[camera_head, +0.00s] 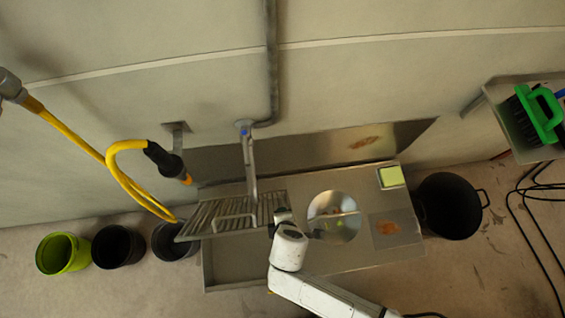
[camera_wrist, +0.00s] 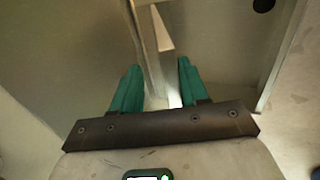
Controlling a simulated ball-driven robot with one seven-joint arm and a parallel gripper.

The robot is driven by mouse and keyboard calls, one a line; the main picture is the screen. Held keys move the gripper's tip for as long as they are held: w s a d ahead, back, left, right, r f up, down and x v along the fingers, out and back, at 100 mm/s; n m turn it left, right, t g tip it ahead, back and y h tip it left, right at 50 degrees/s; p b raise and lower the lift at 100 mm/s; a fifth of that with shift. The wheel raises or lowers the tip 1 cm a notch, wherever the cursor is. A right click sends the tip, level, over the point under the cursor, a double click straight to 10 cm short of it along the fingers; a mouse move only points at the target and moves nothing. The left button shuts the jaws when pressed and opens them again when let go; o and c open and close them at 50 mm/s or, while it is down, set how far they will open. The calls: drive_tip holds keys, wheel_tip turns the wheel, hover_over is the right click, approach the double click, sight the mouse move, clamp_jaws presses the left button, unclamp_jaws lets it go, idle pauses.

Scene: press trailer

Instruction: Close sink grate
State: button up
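The slatted metal sink grate (camera_head: 207,220) is over the left part of the steel sink unit (camera_head: 222,275). It looks raised and tilted, with its left corner reaching past the unit's left edge. A bar-like handle shows on its front side. My gripper (camera_head: 283,215) is at the grate's right edge; contact is hard to tell in the head view. In the wrist view, the teal fingers of my gripper (camera_wrist: 158,72) are spread apart. A narrow metal strip (camera_wrist: 152,45), perhaps the grate's edge, runs between them with gaps visible beside it.
A faucet (camera_head: 249,160) rises behind the grate. A round metal plate (camera_head: 325,225) and a yellow-green sponge (camera_head: 391,176) lie on the counter at right. A yellow hose (camera_head: 120,180) hangs at left. Buckets stand on the floor, including a black pot (camera_head: 450,207) at right.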

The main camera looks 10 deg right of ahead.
drive_tip(key=shift+s+a+f+b, duration=0.15)
drive_tip(key=shift+s+f, duration=0.15)
drive_tip(key=shift+s, duration=0.25)
drive_tip(key=shift+s+d+f+b, duration=0.1)
drive_tip(key=shift+s+f+b, duration=0.1)
drive_tip(key=shift+s+f, duration=0.25)
drive_tip(key=shift+s+a+f+b, duration=0.1)
drive_tip(key=shift+s+f+b, duration=0.1)
drive_tip(key=shift+s, duration=0.4)
drive_tip(key=p+v, duration=1)
drive_tip(key=shift+w+r, duration=0.2)
drive_tip(key=shift+r, duration=0.35)
drive_tip(key=w+d+r+m+g+h+b, duration=0.1)
drive_tip(key=w+d+r+m, duration=0.15)
drive_tip(key=d+m, duration=0.3)
drive_tip(key=w+d+r+m+g+h+b, duration=0.1)
drive_tip(key=w+d+r+m+b, duration=0.1)
drive_tip(key=d+r+m, duration=0.35)
drive_tip(key=s+d+r+m+g+y, duration=0.1)
drive_tip(key=s+d+r+m, duration=0.1)
drive_tip(key=d, duration=0.4)
drive_tip(key=s+d+r+m+g+y+b, duration=0.1)
drive_tip(key=s+d+r+m, duration=0.1)
drive_tip(key=d+r+m, duration=0.3)
drive_tip(key=d+r, duration=0.1)
drive_tip(key=d, duration=0.1)
drive_tip(key=shift+s+d+r+b, duration=0.2)
drive_tip(key=shift+s+d+b, duration=0.1)
drive_tip(key=shift+s, duration=0.1)
